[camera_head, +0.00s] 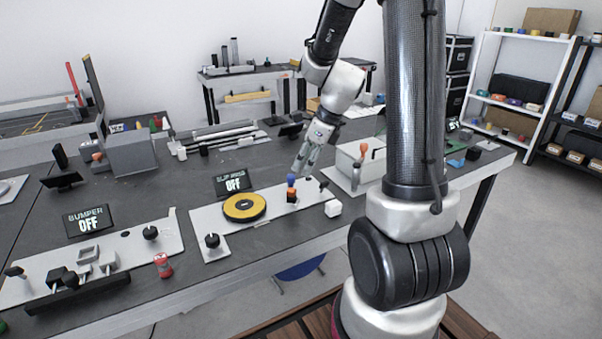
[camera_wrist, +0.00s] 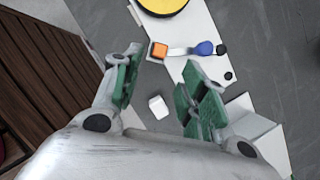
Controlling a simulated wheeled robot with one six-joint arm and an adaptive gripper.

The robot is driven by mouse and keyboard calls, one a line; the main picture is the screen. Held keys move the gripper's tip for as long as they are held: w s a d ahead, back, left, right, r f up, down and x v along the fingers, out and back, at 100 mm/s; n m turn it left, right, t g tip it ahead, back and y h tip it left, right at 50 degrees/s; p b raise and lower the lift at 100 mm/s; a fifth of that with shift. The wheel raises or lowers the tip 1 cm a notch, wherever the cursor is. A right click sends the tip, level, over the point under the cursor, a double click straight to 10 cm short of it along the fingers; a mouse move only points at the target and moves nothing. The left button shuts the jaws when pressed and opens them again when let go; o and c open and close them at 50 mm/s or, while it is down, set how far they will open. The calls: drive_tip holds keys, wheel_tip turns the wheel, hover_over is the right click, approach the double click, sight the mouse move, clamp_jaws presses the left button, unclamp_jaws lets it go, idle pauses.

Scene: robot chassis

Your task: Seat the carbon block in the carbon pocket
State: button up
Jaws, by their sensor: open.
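My gripper (camera_head: 301,165) is open and empty, pointing down above the white plate (camera_head: 217,220); its two green-padded fingers show in the wrist view (camera_wrist: 160,76). A small loose white block (camera_head: 333,208) lies on the dark table near its front edge, just right of the plate. In the wrist view this white block (camera_wrist: 157,107) shows in the gap between the fingers, below them. An orange block (camera_head: 292,196) with a blue-knobbed lever (camera_head: 291,180) is on the plate. I cannot tell for certain which piece is the carbon block, nor make out the carbon pocket.
A yellow disc (camera_head: 244,207) and a black knob (camera_head: 212,241) are on the plate. A sign (camera_head: 234,184) behind reads OFF. A bumper station (camera_head: 150,245) stands left, with a red piece (camera_head: 162,265) beside it. A white box (camera_head: 360,160) stands to the right.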

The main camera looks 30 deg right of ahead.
drive_tip(key=s+r+n+h, duration=0.1)
drive_tip(key=s+r+n, duration=0.3)
drive_tip(key=s+n, duration=0.3)
drive_tip(key=s+a+r+n+h, duration=0.1)
drive_tip(key=s+r+n, duration=0.4)
drive_tip(key=n, duration=0.6)
drive_tip(key=s+r+n+t+h, duration=0.1)
drive_tip(key=s+r+n, duration=0.4)
drive_tip(key=s+n, duration=0.4)
drive_tip(key=shift+s+a+r, duration=0.15)
drive_tip(key=shift+s+a, duration=0.15)
drive_tip(key=shift+s, duration=0.1)
drive_tip(key=shift+c, duration=0.4)
